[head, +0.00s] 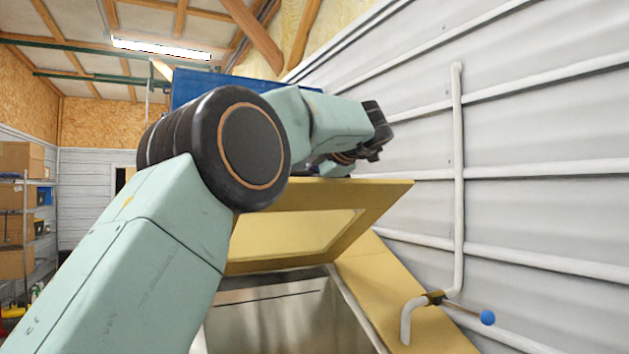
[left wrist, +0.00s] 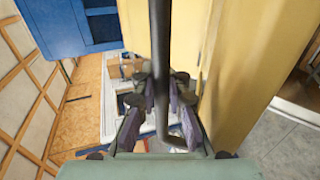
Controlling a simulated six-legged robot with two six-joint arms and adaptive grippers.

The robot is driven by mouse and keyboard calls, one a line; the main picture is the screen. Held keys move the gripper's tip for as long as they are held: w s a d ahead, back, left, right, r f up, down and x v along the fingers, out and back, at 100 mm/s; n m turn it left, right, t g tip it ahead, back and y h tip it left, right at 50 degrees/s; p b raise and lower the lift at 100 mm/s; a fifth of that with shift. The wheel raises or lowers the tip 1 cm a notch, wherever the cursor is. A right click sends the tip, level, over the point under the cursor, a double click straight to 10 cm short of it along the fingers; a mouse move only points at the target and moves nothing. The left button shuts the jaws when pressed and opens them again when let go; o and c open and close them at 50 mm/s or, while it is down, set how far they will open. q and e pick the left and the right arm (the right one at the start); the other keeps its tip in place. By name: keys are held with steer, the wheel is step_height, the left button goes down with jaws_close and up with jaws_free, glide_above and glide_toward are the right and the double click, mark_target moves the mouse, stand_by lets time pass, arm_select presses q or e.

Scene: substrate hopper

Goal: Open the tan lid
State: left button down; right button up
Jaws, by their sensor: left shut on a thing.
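The tan lid (head: 385,200) is raised and tilted in the head view, showing its framed underside above the open steel hopper (head: 285,315). In the left wrist view the lid (left wrist: 230,75) is a tan panel beside a dark bar handle (left wrist: 160,35). My left gripper (left wrist: 160,108) is shut on this handle, with its fingers on either side of the bar. In the head view my left arm reaches over to the lid's upper edge, and the fingertips are mostly hidden behind the wrist and lid. My right gripper is not in view.
A tan sloped panel (head: 400,290) flanks the hopper on the right. A grey wall carries a white pipe (head: 458,180) and a blue-knobbed valve (head: 487,317). A blue object (head: 190,85) stands behind my arm. Shelves with boxes (head: 20,160) stand far left.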

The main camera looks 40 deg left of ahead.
arm_select(q)
steer(key=shift+d+r, duration=0.1)
steer(key=shift+r, duration=0.4)
steer(key=c, duration=1.6)
jaws_free()
steer(key=shift+f, duration=0.1)
steer(key=shift+c, duration=0.2)
steer(key=shift+o, duration=1.4)
steer(key=shift+s+d, duration=0.2)
steer(key=shift+f, duration=0.1)
steer(key=shift+w, duration=0.1)
steer(key=shift+d, duration=0.2)
steer(key=v, duration=1.1)
